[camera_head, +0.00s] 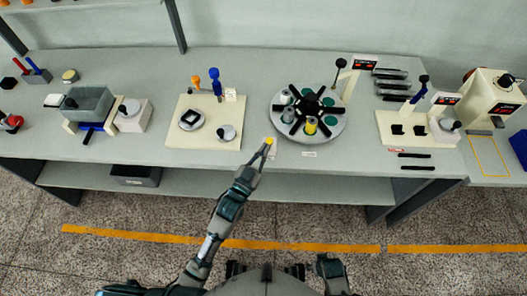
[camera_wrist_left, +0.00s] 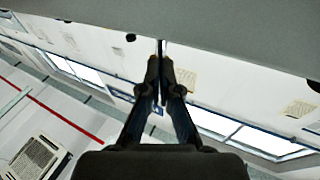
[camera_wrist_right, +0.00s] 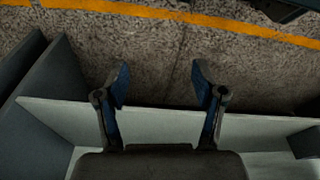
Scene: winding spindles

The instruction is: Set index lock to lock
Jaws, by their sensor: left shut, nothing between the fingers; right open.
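A turntable (camera_head: 338,125) with a black spoked hub and several cylinders stands mid-table. At its front edge is a small yellow knob (camera_head: 269,141) on a pale plate; I cannot tell for sure that it is the index lock. My left gripper (camera_head: 266,147) is shut and empty, its tips beside or touching the knob; contact is unclear. In the left wrist view its closed fingers (camera_wrist_left: 162,60) point at a grey edge, and the knob does not show. My right gripper (camera_wrist_right: 163,80) is open and empty above the floor and a pale panel.
A black-balled lever (camera_head: 340,64) and a dark sign (camera_head: 366,63) stand behind the turntable. A cream board (camera_head: 205,122) with knobs lies to the left. A cream fixture (camera_head: 416,128) with a blue lever stands right.

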